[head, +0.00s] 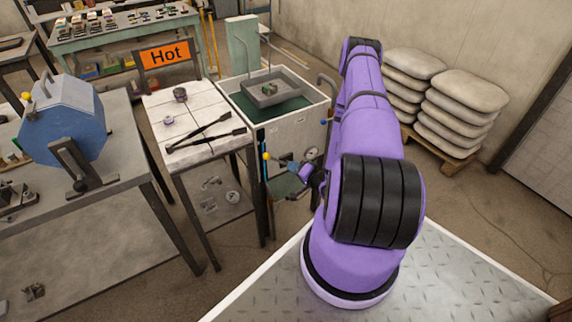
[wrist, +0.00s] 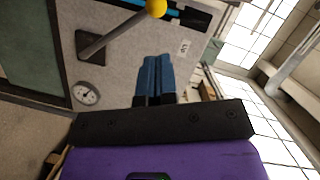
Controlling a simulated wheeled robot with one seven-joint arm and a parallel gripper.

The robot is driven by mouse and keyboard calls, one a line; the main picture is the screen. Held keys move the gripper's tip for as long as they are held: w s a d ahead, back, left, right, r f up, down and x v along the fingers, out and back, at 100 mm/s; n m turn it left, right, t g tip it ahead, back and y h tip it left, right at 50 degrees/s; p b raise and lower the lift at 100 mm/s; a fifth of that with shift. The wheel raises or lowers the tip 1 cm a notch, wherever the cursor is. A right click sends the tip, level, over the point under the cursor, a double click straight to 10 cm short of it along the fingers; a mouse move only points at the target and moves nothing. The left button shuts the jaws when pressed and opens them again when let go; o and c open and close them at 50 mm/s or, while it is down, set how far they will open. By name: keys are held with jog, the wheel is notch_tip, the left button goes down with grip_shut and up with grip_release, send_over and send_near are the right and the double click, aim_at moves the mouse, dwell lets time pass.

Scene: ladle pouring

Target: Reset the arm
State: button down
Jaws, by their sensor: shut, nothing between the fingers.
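My gripper (wrist: 157,78) shows in the wrist view with its two blue fingers pressed together, and nothing is held between them. In the head view my gripper (head: 290,165) is small and partly hidden behind my purple arm, in front of the white cabinet. My arm rises from its base and folds down toward that cabinet. In the wrist view a lever with a yellow ball (wrist: 157,8) is beyond the fingers, apart from them.
The white cabinet (head: 290,130) carries a grey tray (head: 290,92) with a small object in it. A tiled table (head: 160,108) beside it holds dark long-handled tools (head: 205,140) and small pots. A "Hot" sign (head: 166,55) stands behind. Stacked sacks (head: 465,95) are at right.

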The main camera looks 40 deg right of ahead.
jog(key=shift+s, duration=0.3)
dwell(0.4)
jog(key=w+a+r+n+g+y, duration=0.2)
jog(key=w+a+r+n+y, duration=0.15)
jog(key=r, duration=0.55)
jog(key=w+a+r+n+g+y, duration=0.2)
jog(key=a+r+y, duration=0.3)
jog(key=r, duration=0.3)
jog(key=w+a+r+n+g+y, duration=0.2)
jog(key=w+a+r+y, duration=0.15)
jog(key=r, duration=0.55)
jog(key=s+a+r+n+g, duration=0.6)
jog(key=a+r+g, duration=0.4)
jog(key=r, duration=0.4)
jog(key=s+a+r+t+h, duration=0.1)
jog(key=s+r+t+h, duration=0.1)
jog(key=s+r+h, duration=0.4)
jog(key=s+a+r+t+h, duration=0.2)
jog(key=s+r+h, duration=0.4)
jog(key=s+r, duration=0.5)
jog(key=s+m, duration=0.1)
jog(key=s, duration=0.3)
jog(key=shift+a+t+h, duration=0.3)
jog(key=shift+t, duration=0.1)
